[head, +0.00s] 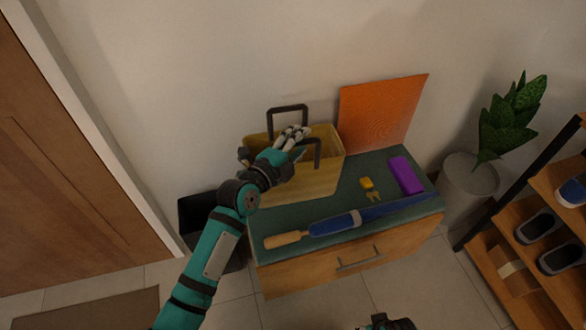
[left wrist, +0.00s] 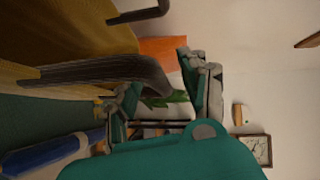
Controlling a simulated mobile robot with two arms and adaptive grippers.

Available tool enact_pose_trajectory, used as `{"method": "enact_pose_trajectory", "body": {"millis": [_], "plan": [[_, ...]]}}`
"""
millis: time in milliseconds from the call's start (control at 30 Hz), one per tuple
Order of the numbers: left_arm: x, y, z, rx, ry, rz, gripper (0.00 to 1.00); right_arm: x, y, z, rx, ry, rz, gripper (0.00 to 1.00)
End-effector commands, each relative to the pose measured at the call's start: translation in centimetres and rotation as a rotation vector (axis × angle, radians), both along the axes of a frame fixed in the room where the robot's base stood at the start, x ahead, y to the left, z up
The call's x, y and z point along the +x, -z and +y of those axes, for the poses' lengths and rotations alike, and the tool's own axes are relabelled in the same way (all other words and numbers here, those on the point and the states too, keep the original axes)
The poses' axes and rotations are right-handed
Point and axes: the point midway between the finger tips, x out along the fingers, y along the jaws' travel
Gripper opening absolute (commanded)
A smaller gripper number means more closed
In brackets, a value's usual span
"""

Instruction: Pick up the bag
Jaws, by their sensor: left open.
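The bag (head: 312,178) is yellow and box-shaped, with two dark upright handles. It stands on the green top of a low cabinet, against the wall. My left gripper (head: 299,140) is over the bag's opening, beside the near handle (head: 318,152), with its fingers apart. In the left wrist view the near handle (left wrist: 105,70) reaches toward the space between the open fingers (left wrist: 160,100); I cannot tell if they touch. The yellow bag side (left wrist: 70,40) fills the upper left there. A dark part at the bottom edge of the head view may be my right gripper (head: 390,323).
On the cabinet (head: 315,268) lie a blue umbrella-like item (head: 335,224) with a wooden handle, a purple box (head: 405,175) and small yellow items (head: 367,184). An orange panel (head: 380,112) leans on the wall. A potted plant (head: 470,175) and shoe rack (head: 520,235) stand right.

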Motion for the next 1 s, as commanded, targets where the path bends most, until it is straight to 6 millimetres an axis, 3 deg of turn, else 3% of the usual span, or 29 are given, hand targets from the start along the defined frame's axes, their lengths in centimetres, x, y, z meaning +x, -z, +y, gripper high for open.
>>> {"method": "enact_pose_trajectory", "body": {"millis": [267, 600, 1000], "plan": [[0.37, 0.09, -0.24, 0.001, 0.0, 0.001, 0.44, 0.09, -0.26, 0.0, 0.0, 0.0, -0.002, 0.4], [0.34, 0.12, -0.23, 0.001, 0.0, 0.002, 0.01, 0.12, -0.26, 0.02, 0.001, 0.0, -0.003, 0.4], [0.35, 0.0, -0.2, 0.003, 0.001, -0.001, 0.0, 0.14, -0.29, 0.03, 0.001, 0.0, -0.003, 0.4]]}}
